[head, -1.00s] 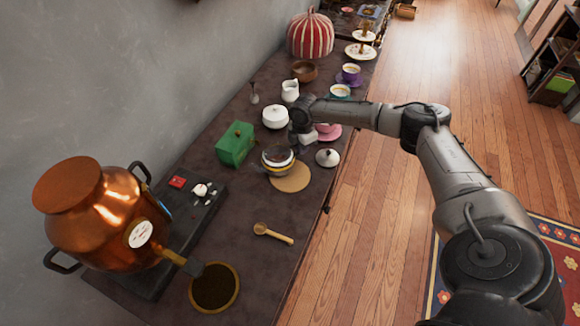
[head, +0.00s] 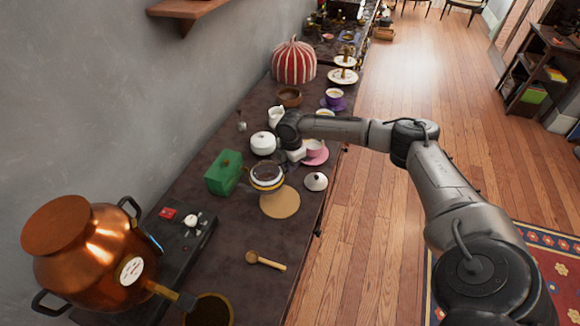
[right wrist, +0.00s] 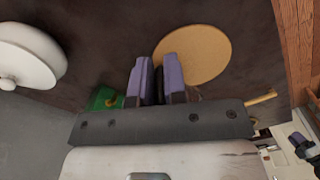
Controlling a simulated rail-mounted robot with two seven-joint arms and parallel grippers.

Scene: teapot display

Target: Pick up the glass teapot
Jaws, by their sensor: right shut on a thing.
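The glass teapot (head: 267,176) is a small clear round pot with gold-coloured bands and no lid on it. In the head view it shows just beyond the round tan mat (head: 280,203), and it appears to hang a little above the table. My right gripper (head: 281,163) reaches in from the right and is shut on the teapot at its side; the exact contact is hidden. In the right wrist view, the two purple-padded fingers (right wrist: 158,80) stand close together with a dark narrow thing between them. My left gripper is not in view.
A white lid (head: 316,181) lies right of the teapot. A green box (head: 223,172) stands to its left. A white pot (head: 263,143) and pink cup (head: 314,149) are just behind. A wooden scoop (head: 265,260) lies in front, with bare table around it.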

